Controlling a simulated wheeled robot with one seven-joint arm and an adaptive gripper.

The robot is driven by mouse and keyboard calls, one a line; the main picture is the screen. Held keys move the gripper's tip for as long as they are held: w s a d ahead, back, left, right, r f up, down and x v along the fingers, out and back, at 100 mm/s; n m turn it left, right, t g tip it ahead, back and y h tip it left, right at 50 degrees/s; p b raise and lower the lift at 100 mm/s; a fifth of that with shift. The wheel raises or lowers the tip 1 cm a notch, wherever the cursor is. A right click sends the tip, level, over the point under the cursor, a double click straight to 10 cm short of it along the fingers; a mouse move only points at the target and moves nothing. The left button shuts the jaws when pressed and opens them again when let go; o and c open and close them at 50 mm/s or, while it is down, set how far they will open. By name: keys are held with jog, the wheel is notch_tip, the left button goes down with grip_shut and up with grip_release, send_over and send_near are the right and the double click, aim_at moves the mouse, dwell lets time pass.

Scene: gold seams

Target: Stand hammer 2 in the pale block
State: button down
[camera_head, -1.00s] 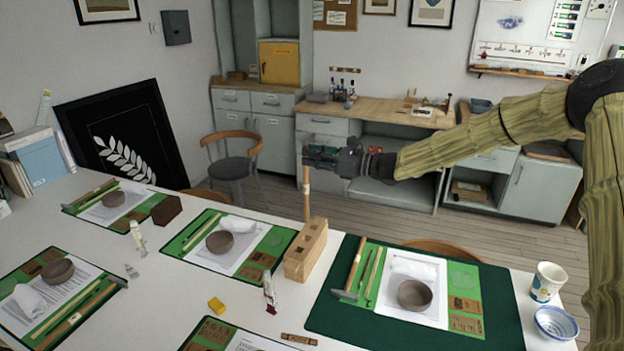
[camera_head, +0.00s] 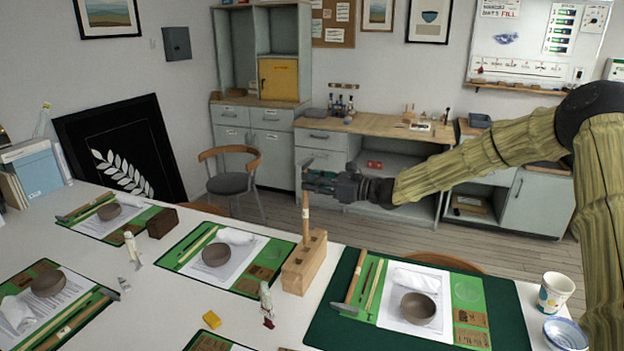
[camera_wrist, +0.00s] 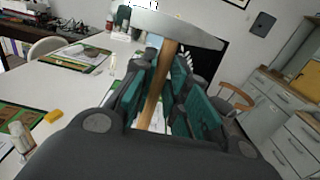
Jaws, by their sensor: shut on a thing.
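The pale block (camera_head: 303,268) is a wooden block with holes in its top, standing on the white table beside the dark green mat. My gripper (camera_head: 322,183) is above it, shut on a hammer (camera_head: 306,213), which I take to be hammer 2. The hammer is nearly upright, head up. Its wooden handle points down, and its lower end meets the block's top in the head view. How deep it sits in a hole I cannot tell. In the wrist view the grey hammer head (camera_wrist: 165,24) is beyond the teal fingers, with the handle between them.
Another hammer (camera_head: 352,282) lies on the green mat (camera_head: 330,325) to the block's right, near a bowl (camera_head: 418,307). A cup (camera_head: 555,291) stands at right.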

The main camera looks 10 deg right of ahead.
jog(key=shift+f, duration=0.6)
notch_tip(320, 180, down, 10)
jog(key=g+b, duration=0.1)
jog(key=b, duration=0.5)
jog(key=shift+r+n, duration=0.15)
jog(key=shift+n, duration=0.25)
dwell(3.9)
jog(key=c, duration=1.3)
grip_release()
jog(key=shift+p+v, duration=1.05)
jog(key=shift+v, duration=3.45)
